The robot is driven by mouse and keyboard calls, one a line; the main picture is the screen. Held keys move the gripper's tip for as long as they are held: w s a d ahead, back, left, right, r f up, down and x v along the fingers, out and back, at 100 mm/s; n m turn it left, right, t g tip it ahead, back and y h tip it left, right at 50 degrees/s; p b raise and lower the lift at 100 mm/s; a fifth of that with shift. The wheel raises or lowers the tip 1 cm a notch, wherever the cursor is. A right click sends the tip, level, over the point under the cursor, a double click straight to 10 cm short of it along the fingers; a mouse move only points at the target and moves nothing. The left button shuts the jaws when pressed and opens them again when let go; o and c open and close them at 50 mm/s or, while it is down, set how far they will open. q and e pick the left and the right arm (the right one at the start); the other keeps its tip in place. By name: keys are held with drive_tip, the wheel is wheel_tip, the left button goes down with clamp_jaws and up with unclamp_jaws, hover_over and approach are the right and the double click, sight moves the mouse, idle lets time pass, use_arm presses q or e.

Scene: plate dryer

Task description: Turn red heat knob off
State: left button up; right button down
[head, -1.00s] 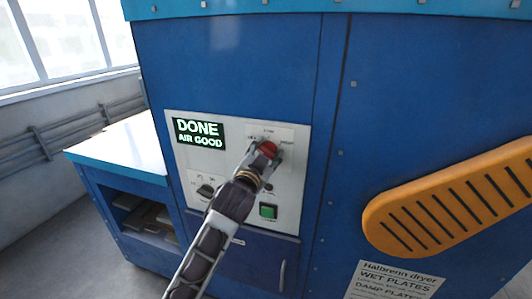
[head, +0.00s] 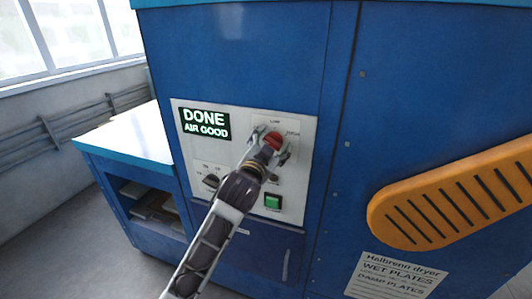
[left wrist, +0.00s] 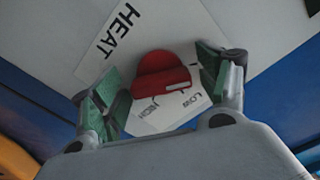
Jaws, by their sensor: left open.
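The red heat knob (head: 273,139) sits at the upper right of the white control panel (head: 295,185) on the blue machine. My left gripper (head: 272,146) is open at the knob. In the wrist view the knob lies between the two green-padded fingers of the gripper (left wrist: 160,82), with gaps on both sides. My right gripper is not in view.
A display (head: 205,124) reads DONE, AIR GOOD. A black knob (head: 211,181) and a green button (head: 273,202) sit lower on the panel. An orange slotted part (head: 450,198) juts out at right. A white-topped side counter (head: 130,137) stands at left.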

use_arm(q)
drive_tip(key=v, duration=1.2)
idle(0.3)
drive_tip(key=shift+w, duration=0.1)
